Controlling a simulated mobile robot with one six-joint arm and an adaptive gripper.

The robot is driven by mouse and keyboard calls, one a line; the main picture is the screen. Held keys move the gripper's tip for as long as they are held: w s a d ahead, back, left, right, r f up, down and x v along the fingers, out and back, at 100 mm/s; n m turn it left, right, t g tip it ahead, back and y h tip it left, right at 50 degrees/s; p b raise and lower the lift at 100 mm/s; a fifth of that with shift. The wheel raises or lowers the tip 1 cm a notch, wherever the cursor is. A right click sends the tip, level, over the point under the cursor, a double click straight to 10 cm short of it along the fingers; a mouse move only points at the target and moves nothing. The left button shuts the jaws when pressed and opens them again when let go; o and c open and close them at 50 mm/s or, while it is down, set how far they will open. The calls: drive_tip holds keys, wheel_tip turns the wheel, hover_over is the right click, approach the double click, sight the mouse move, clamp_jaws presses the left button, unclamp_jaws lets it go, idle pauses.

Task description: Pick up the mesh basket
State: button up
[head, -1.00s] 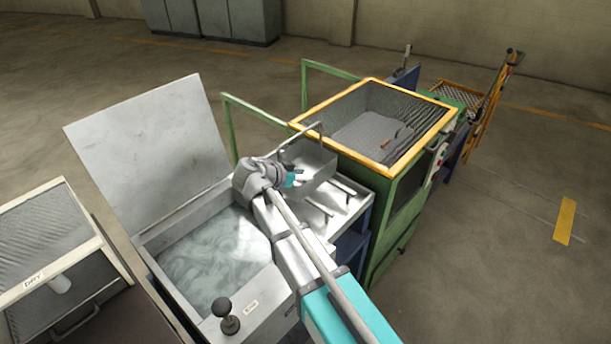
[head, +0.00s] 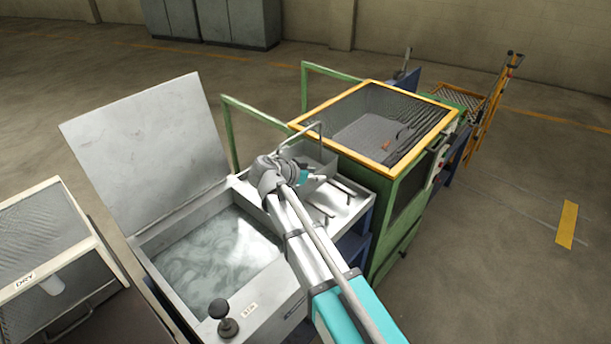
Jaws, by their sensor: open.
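The mesh basket (head: 318,162) is a grey open box with a raised bar handle. It stands on a light metal shelf (head: 345,208) between the tank and the green machine. My gripper (head: 304,174) is at the basket's near left side, and part of it overlaps the basket in the picture. My wrist hides much of the gripper and the basket's near left corner. The jaws are open, and I cannot tell whether they touch the basket or its handle.
An open tank (head: 215,255) of cloudy liquid with a raised lid (head: 145,155) is left of my arm. A green machine (head: 385,215) with a yellow-framed mesh top stands close behind the basket. A box marked DRY (head: 40,270) is far left.

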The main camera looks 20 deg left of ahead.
drive_tip(key=shift+w, duration=0.15)
idle(0.4)
clamp_jaws()
